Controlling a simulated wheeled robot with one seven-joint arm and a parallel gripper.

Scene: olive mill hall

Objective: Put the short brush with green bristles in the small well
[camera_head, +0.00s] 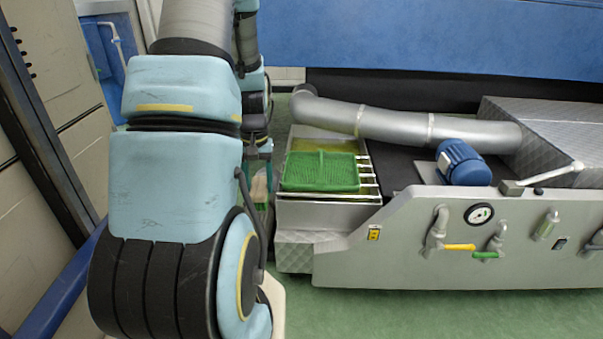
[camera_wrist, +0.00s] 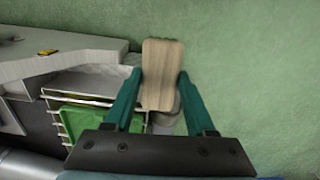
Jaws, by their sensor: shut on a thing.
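My gripper (camera_wrist: 158,80) is shut on a brush (camera_wrist: 162,58), with its teal fingers on both sides of the flat, pale wooden block. The bristles are hidden in the wrist view. In the head view my gripper (camera_head: 259,158) hangs partly behind my arm, just left of the metal trough, and the wooden brush (camera_head: 259,186) shows below it with a little green at its lower edge. The trough (camera_head: 327,196) holds a green grid, with a yellowish compartment (camera_head: 322,145) behind it. I cannot tell which compartment is the small well. The brush is apart from the trough.
The green grid (camera_head: 320,171) fills much of the trough, with several small bars at its right edge. A thick grey pipe (camera_head: 390,126) crosses behind it. A blue motor (camera_head: 463,162) and a gauge (camera_head: 479,214) stand right. Clear green floor (camera_head: 420,312) lies in front.

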